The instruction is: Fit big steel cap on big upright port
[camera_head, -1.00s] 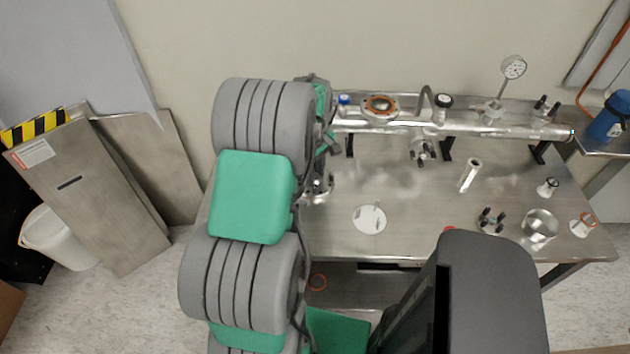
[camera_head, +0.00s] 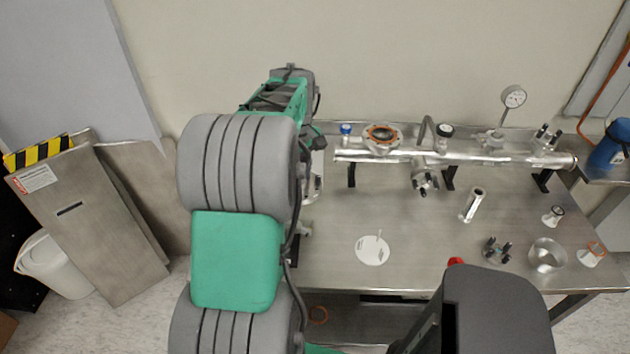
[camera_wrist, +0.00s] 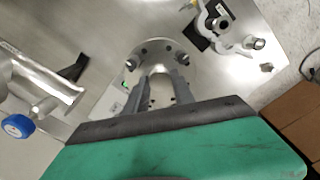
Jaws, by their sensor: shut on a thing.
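In the wrist view my gripper (camera_wrist: 160,84) is shut on a round steel plate with holes around its rim, which looks like the big steel cap (camera_wrist: 160,48). The fingers cover part of it. In the head view my arm hides the gripper and the cap. The big upright port (camera_head: 383,137) is a round flange with an orange ring on top, near the left end of the steel pipe (camera_head: 470,158). My arm's end is to the left of the port, apart from it. The port cannot be made out in the wrist view.
A blue-knobbed valve (camera_head: 346,130) stands just left of the port; its knob shows in the wrist view (camera_wrist: 18,126). A clamp-like metal fitting (camera_wrist: 225,25) lies near the table edge. A gauge (camera_head: 513,97) rises at right.

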